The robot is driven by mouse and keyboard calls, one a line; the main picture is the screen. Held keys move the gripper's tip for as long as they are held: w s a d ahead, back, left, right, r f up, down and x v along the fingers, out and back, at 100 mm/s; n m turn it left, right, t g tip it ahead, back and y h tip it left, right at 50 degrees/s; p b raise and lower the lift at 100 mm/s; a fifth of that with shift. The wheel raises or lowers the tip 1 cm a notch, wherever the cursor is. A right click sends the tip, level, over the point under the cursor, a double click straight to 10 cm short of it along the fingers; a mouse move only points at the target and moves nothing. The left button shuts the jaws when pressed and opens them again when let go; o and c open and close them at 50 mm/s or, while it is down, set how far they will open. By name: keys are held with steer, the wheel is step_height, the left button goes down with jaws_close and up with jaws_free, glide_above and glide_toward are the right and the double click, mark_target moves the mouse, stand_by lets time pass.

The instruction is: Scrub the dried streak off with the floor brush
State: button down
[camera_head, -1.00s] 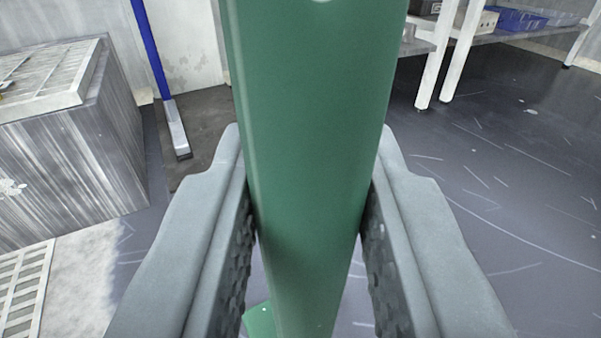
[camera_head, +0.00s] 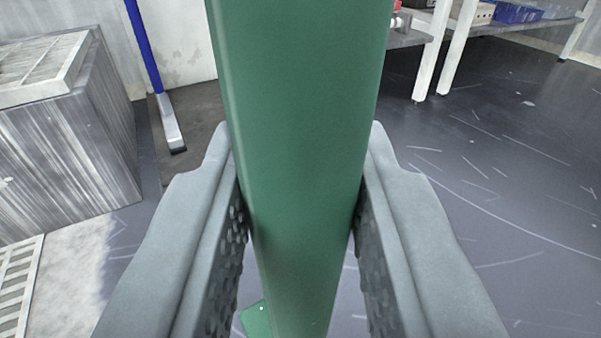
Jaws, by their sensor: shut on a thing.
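A thick green handle (camera_head: 295,110), which I take to be the floor brush's, runs from the top edge down between my fingers. My gripper (camera_head: 298,190) is shut on it, with a dark textured pad against each side. A small green piece (camera_head: 256,320) shows low down, just left of the handle, partly hidden by it and my left finger. The brush's bristles are not in view. Several thin pale marks (camera_head: 480,170) lie on the dark floor at right. I cannot tell which, if any, is the dried streak.
A grey streaked metal cabinet (camera_head: 75,150) stands at left, with a white grating (camera_head: 18,285) on the floor below it. A blue pole (camera_head: 143,45) on a metal foot stands behind. A white-legged bench (camera_head: 432,50) stands at back right. The dark floor at right is open.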

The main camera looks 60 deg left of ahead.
steer(key=shift+f, duration=0.6)
stand_by(0.5)
steer(key=s, duration=0.3)
steer(key=shift+s+r, duration=0.15)
steer(key=shift+s, duration=0.05)
stand_by(0.3)
steer(key=shift+s+a, duration=0.1)
steer(key=shift+s+f, duration=0.15)
steer(key=shift+s, duration=0.7)
steer(key=shift+s+f, duration=0.15)
steer(key=shift+s, duration=0.7)
steer(key=shift+s, duration=0.2)
